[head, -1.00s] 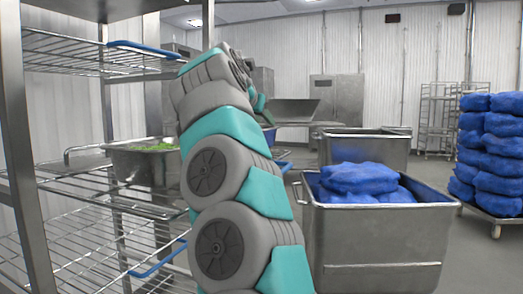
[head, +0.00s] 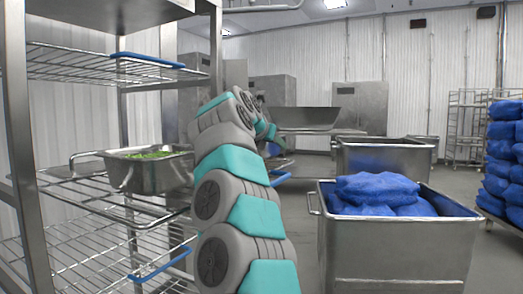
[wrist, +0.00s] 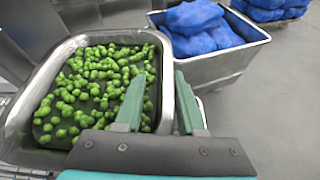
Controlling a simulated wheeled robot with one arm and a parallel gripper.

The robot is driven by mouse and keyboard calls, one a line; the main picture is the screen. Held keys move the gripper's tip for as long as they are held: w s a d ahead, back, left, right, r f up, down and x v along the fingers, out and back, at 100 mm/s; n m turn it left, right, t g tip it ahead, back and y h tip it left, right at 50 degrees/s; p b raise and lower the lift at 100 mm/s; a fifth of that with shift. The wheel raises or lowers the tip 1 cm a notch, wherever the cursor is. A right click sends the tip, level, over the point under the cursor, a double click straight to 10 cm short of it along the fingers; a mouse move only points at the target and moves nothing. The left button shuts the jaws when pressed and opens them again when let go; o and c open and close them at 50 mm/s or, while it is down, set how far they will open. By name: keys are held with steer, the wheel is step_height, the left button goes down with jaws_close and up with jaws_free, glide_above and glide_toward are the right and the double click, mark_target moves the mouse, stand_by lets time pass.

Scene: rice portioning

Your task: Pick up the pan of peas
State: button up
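The steel pan (head: 165,178) stands on the middle wire shelf in the head view, with green peas (head: 150,155) showing above its rim. In the wrist view the pan (wrist: 42,72) fills the left half, and loose peas (wrist: 90,82) cover much of its floor. My gripper (wrist: 160,74) is open at the pan's right side. Its left finger is over the inside of the pan and its right finger is outside, with the right rim between them. I cannot tell whether either finger touches the wall. The fingers are hidden in the head view.
The wire rack (head: 90,218) has posts and blue-edged shelves around the pan, with an upper shelf (head: 90,66) above. A steel bin (head: 395,250) with blue bags (head: 375,190) stands to the right. More blue bags (head: 505,150) are stacked at the far right. Grey floor lies between.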

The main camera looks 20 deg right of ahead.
steer(key=shift+a, duration=0.1)
jaws_close()
stand_by(1.2)
